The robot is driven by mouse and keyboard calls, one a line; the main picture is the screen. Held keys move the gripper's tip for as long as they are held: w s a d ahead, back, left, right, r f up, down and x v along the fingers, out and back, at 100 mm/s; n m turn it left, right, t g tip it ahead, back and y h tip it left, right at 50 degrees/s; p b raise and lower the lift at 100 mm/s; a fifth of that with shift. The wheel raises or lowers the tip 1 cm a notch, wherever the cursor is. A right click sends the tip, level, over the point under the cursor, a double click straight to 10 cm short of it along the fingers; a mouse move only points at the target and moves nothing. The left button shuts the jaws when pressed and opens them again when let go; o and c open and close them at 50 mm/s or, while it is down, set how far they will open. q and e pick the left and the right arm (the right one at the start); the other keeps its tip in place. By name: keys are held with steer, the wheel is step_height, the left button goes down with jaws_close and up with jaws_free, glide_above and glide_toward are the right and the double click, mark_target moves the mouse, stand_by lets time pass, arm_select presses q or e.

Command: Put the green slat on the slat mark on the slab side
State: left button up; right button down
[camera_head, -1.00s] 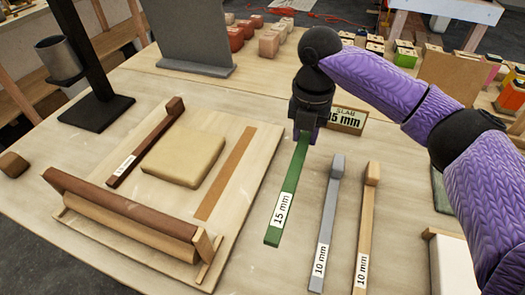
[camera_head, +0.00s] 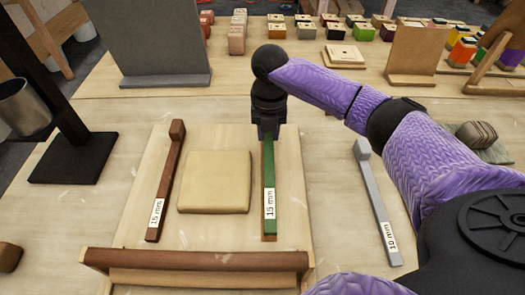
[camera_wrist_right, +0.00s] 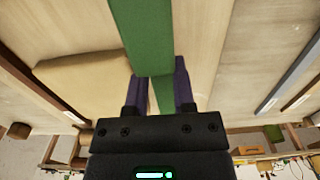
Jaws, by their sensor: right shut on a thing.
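The green slat (camera_head: 269,190), labelled 15 mm, lies lengthwise over the slat mark (camera_head: 269,238) to the right of the tan slab (camera_head: 214,182). The slat covers most of the mark; a little brown shows at its near end. I cannot tell whether the slat touches the board. My right gripper (camera_head: 267,132) is shut on the slat's far end. In the right wrist view the slat (camera_wrist_right: 145,35) runs between the two purple fingers of the gripper (camera_wrist_right: 162,88). My left gripper is not in view.
A dark brown slat (camera_head: 166,185) lies left of the slab on the wooden board (camera_head: 295,195). A brown roller (camera_head: 195,260) crosses the board's near edge. A grey slat (camera_head: 378,205) lies to the right. A grey upright panel (camera_head: 146,40) stands behind.

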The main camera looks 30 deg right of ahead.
step_height(320, 180, down, 4)
steer(key=shift+f+b, duration=0.1)
steer(key=shift+b, duration=0.5)
steer(key=shift+f, duration=0.1)
steer(key=shift+c, duration=2.2)
jaws_free()
step_height(320, 180, up, 12)
steer(key=p, duration=0.4)
steer(key=shift+r, duration=0.2)
